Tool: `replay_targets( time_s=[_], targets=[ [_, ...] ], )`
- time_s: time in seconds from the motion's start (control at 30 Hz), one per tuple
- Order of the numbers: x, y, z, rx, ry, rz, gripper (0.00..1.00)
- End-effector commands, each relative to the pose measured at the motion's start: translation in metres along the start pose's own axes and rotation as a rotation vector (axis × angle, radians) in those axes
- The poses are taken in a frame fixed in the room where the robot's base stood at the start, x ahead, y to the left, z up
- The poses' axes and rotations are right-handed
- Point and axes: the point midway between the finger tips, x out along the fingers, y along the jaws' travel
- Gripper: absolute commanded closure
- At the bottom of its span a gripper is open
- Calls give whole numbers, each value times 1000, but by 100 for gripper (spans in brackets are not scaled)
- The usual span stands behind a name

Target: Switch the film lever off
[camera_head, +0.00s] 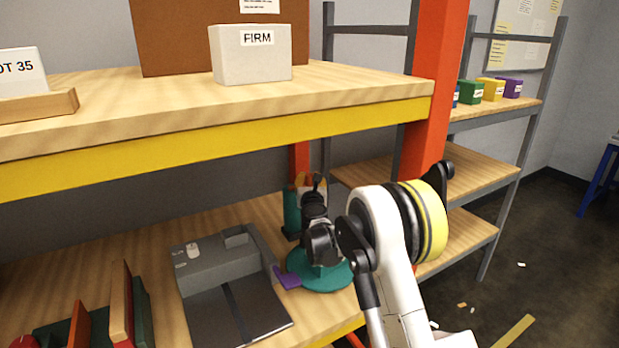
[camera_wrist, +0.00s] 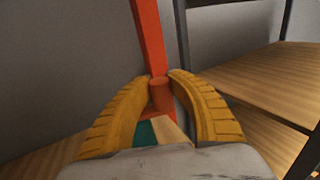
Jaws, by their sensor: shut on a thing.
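My gripper (camera_wrist: 160,82) has its yellow fingers closed around an orange-red cylindrical handle (camera_wrist: 161,97), which stands upright between the fingertips. This may be the film lever; no label shows. Below it is a teal and cream body (camera_wrist: 146,132). In the head view my gripper (camera_head: 304,181) is at the top of a teal upright block (camera_head: 291,216) at the back of the lower shelf. My wrist hides much of that block, and the handle's position cannot be read there. The grey plotter-like machine (camera_head: 222,268) sits left of it.
A teal round base (camera_head: 337,277) and a purple tab (camera_head: 287,278) lie below my wrist. Books (camera_head: 122,305) stand at the left. The upper shelf's yellow edge (camera_head: 200,146) runs above, and an orange post (camera_head: 433,95) rises at the right.

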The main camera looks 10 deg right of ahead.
Motion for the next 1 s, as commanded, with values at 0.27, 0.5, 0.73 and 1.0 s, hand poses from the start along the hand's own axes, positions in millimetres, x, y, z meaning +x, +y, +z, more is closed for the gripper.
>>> replay_targets(
  time_s=[0.27, 0.5, 0.73, 1.0],
  targets=[
    [-11, 4, 0, 1, 0, -175, 100],
    [-16, 4, 0, 1, 0, -257, 100],
    [-17, 4, 0, 1, 0, -279, 100],
    [-17, 4, -1, 1, 1, -280, 100]
  ],
)
